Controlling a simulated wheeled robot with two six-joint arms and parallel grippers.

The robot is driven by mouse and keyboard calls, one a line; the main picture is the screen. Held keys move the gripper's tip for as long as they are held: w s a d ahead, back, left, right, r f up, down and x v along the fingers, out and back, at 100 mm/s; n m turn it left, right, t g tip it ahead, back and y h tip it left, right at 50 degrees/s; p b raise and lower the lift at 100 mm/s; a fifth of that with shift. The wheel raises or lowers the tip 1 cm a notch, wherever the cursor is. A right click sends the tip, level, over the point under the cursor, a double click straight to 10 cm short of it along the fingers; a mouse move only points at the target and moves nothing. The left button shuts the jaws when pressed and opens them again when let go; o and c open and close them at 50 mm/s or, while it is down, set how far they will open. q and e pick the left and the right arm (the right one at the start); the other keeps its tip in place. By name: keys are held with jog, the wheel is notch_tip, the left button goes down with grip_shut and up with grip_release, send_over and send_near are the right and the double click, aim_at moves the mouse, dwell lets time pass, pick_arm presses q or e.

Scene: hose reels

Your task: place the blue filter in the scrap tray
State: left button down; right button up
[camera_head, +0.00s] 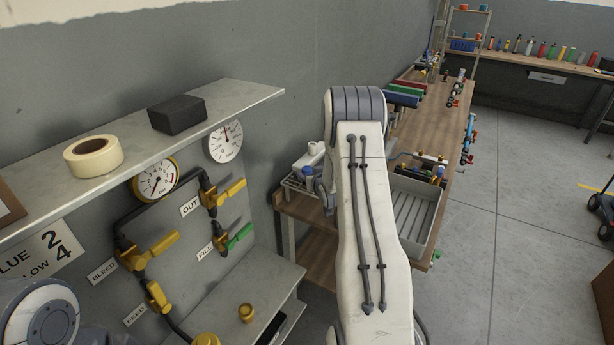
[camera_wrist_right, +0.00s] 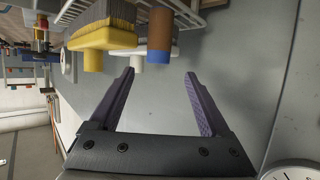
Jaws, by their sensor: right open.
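In the right wrist view a cylinder with an orange-brown side and a blue end (camera_wrist_right: 159,56), which looks like the blue filter, stands just beyond the fingertips. My right gripper (camera_wrist_right: 159,78) is open and empty, its fingers on either side of the line to that cylinder, not touching it. In the head view my right arm hides most of this spot. A grey ribbed tray (camera_head: 412,212), likely the scrap tray, sits on the wooden bench right of my arm; its left part is hidden. My left gripper is out of view.
A yellow-backed brush (camera_wrist_right: 105,36) is beside the cylinder, with a white part between them. A wire rack (camera_head: 297,183) stands left of my arm. A grey shelf (camera_head: 235,93) and gauge panel with yellow valves line the left wall. Open floor lies right.

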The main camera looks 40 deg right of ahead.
aim_at(308, 170)
jog(key=shift+p+x, duration=0.6)
jog(key=shift+x, duration=0.25)
jog(key=p+x, duration=0.1)
jog(key=x, duration=0.2)
jog(key=shift+d+f+p, duration=0.1)
jog(key=shift+d+p, duration=0.05)
jog(key=shift+p, duration=0.25)
jog(key=shift+w+d+f, duration=0.2)
jog(key=shift+w+f, duration=0.05)
jog(key=shift+w, duration=0.2)
grip_shut()
